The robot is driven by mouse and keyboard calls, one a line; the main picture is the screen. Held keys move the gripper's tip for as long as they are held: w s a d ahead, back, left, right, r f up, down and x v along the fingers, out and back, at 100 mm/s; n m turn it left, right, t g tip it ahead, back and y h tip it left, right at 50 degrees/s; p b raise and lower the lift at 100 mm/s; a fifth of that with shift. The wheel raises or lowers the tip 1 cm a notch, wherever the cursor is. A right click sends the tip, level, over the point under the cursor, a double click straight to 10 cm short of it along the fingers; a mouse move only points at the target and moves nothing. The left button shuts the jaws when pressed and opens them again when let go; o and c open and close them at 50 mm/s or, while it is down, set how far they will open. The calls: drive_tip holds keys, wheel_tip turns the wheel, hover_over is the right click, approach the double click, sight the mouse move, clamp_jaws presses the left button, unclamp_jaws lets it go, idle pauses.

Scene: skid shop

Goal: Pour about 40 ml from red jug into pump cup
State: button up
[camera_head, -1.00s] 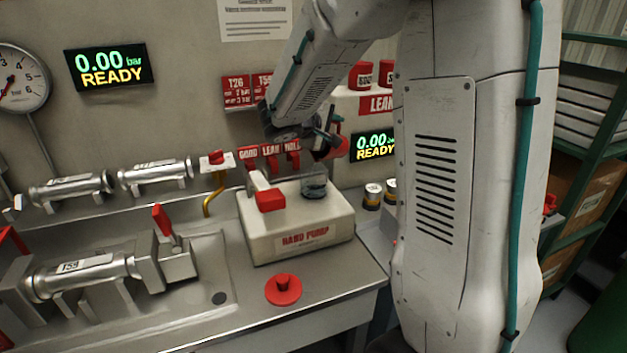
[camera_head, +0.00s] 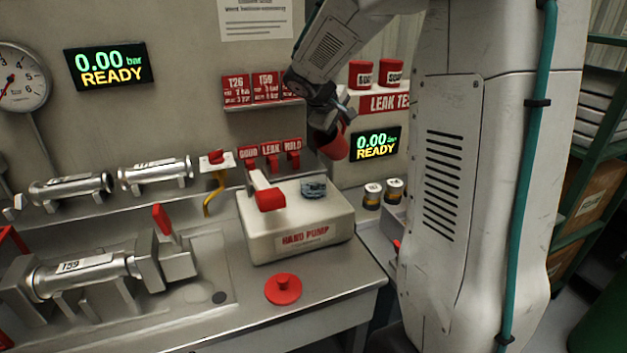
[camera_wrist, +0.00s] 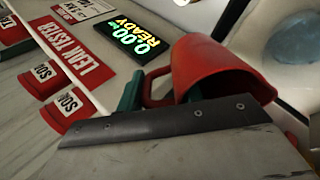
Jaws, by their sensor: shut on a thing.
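The red jug (camera_head: 333,143) hangs tilted in my gripper (camera_head: 338,108), above and behind the right part of the hand pump. In the wrist view the jug (camera_wrist: 215,68) fills the middle, and the green fingers of my gripper (camera_wrist: 160,92) are shut at its handle. The pump cup (camera_head: 313,189) is a small clear cup on the pump's top, with bluish, glinting contents. The jug is above it and apart from it. A pale round shape with blue inside at the wrist view's upper right may be this cup. No stream shows; the jug's inside is hidden.
The cream hand pump (camera_head: 296,222) has a red-tipped lever (camera_head: 268,197) left of the cup. Red labelled canisters (camera_head: 361,73) stand on a shelf behind the arm. Small cans (camera_head: 372,195) stand right of the pump.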

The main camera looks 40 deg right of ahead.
sight(346, 147)
drive_tip(key=shift+d+f+y, duration=0.1)
drive_tip(key=shift+d+y, duration=0.05)
drive_tip(key=shift+y, duration=0.25)
drive_tip(key=shift+f, duration=0.2)
drive_tip(key=shift+d+g, duration=0.1)
drive_tip(key=shift+g, duration=0.2)
idle(1.3)
drive_tip(key=shift+d+f+y, duration=0.3)
drive_tip(key=shift+f+y, duration=0.2)
drive_tip(key=shift+w+d+f+g+y+b, duration=0.15)
drive_tip(key=shift+d+f+g+y+b, duration=0.2)
drive_tip(key=shift+f+y, duration=0.75)
drive_tip(key=shift+w+d+f+g+y+b, duration=0.2)
drive_tip(key=shift+d+f+y+b, duration=0.25)
drive_tip(key=shift+f+y, duration=0.6)
drive_tip(key=shift+w+d+f+g+y+b, duration=0.2)
drive_tip(key=shift+d+f+y, duration=0.25)
drive_tip(key=shift+f+y, duration=0.6)
drive_tip(key=shift+s+f, duration=0.1)
drive_tip(key=shift+f, duration=0.05)
